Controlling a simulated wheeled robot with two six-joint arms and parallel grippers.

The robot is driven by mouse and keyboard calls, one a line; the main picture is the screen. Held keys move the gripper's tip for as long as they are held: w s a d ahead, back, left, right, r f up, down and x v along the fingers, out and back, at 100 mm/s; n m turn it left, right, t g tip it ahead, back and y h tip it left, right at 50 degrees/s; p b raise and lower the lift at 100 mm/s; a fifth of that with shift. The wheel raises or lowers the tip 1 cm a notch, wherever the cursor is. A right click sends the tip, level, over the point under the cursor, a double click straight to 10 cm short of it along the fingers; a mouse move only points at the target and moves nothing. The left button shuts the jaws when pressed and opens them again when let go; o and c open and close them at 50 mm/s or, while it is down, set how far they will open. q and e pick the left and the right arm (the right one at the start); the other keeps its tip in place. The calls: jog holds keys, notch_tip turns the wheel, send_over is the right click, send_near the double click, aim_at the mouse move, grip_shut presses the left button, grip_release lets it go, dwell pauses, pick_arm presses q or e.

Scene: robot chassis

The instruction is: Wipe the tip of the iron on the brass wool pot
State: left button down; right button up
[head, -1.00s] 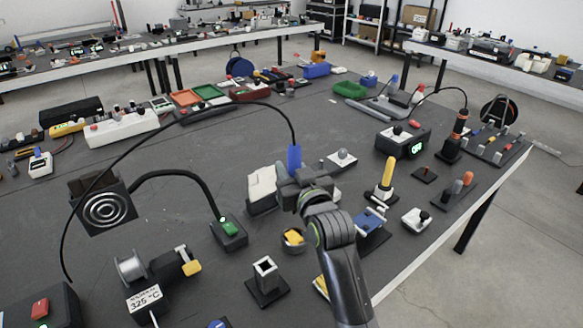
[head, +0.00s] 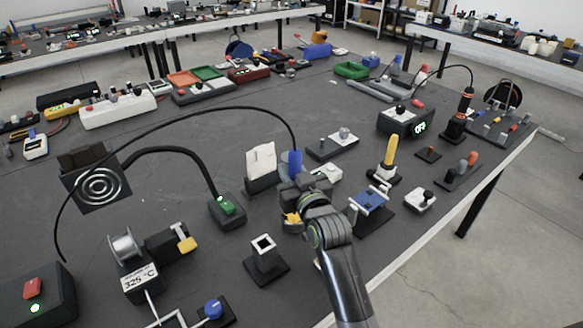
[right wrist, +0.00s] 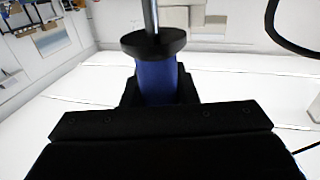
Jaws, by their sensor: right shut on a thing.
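The soldering iron's blue handle (head: 295,163) stands upright in my right gripper (head: 293,182), its black cable arching from its top to the left. My right gripper is shut on this handle. In the right wrist view, the blue handle (right wrist: 157,82) has a black collar and a metal shaft extending away from the gripper. The brass wool pot (head: 292,219), with yellow wool in it, is just in front of and below the gripper, partly covered by my wrist. The iron's tip is hidden in the head view, so I cannot tell whether it touches the wool. My left gripper is not in view.
A white sponge or pad in a dark holder (head: 262,168) stands left of the gripper. A dark square stand (head: 265,258) is in front of it, a blue clamp (head: 369,200) to its right. A station (head: 139,284) reads 325 °C. The fume fan (head: 100,187) is at left.

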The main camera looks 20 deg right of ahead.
aim_at(299, 149)
jog(key=shift+f, duration=0.4)
dwell(0.8)
jog(key=shift+w+d, duration=0.2)
jog(key=shift+d, duration=0.35)
jog(key=shift+s+a+p, duration=0.2)
jog(key=shift+a, duration=0.4)
jog(key=shift+s+a+p, duration=0.15)
jog(key=shift+s+a, duration=0.05)
jog(key=shift+a, duration=0.35)
jog(key=shift+w+d+p, duration=0.2)
jog(key=shift+d, duration=0.4)
jog(key=shift+w+d+p, duration=0.2)
jog(key=shift+d, duration=0.35)
notch_tip(299, 149, up, 8)
jog(key=p, duration=0.8)
jog(key=shift+f, duration=0.2)
